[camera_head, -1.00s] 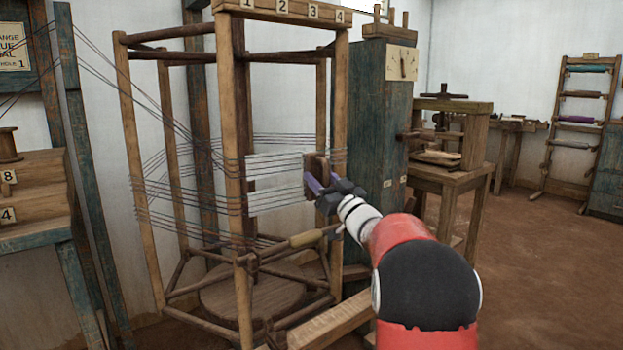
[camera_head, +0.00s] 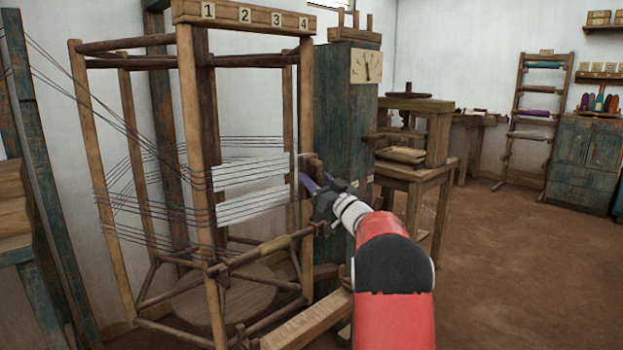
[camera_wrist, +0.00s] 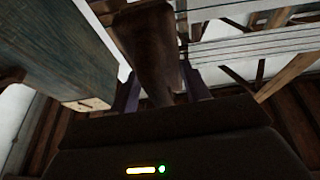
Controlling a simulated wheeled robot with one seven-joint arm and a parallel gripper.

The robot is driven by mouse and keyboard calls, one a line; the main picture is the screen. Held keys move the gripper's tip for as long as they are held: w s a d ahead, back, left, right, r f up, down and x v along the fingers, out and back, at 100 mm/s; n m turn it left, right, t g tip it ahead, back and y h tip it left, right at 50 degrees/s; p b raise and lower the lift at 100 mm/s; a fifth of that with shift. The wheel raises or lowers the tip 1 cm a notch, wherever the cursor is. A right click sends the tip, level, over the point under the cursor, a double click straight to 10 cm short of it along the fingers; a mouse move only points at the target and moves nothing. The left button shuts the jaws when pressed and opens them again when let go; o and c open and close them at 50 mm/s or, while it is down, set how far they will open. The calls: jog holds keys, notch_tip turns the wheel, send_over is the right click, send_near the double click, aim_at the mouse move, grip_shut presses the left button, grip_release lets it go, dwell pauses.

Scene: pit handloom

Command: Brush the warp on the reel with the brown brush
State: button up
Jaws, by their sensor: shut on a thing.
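The warp reel (camera_head: 190,110) is a tall wooden frame on the left of the head view, with dark threads wound around it in bands. White sized bands of warp (camera_head: 250,172) span its front right face, and they also show at upper right in the wrist view (camera_wrist: 255,42). My gripper (camera_head: 312,186) is at the right side of the reel, beside the right end of the white bands. It is shut on the brown brush (camera_wrist: 152,50), which stands between the purple fingers in the wrist view. Whether the bristles touch the warp cannot be told.
A blue-green cabinet (camera_head: 345,120) with a dial stands right behind my gripper. A wooden press on a stand (camera_head: 415,140) is farther right. A wooden beam (camera_head: 308,318) juts out low in front of the reel. The brown floor at right is clear.

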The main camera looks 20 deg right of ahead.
jog(key=s+a+b, duration=0.4)
jog(key=a+b, duration=0.3)
jog(key=a, duration=0.5)
jog(key=s+a+b, duration=0.3)
jog(key=a+b, duration=0.3)
jog(key=a, duration=0.5)
jog(key=shift+s+a+b, duration=0.35)
jog(key=shift+s+a, duration=0.05)
jog(key=s+d+b, duration=0.1)
jog(key=s+d, duration=0.2)
jog(key=s, duration=0.6)
jog(key=shift+s, duration=0.25)
jog(key=shift+d, duration=0.1)
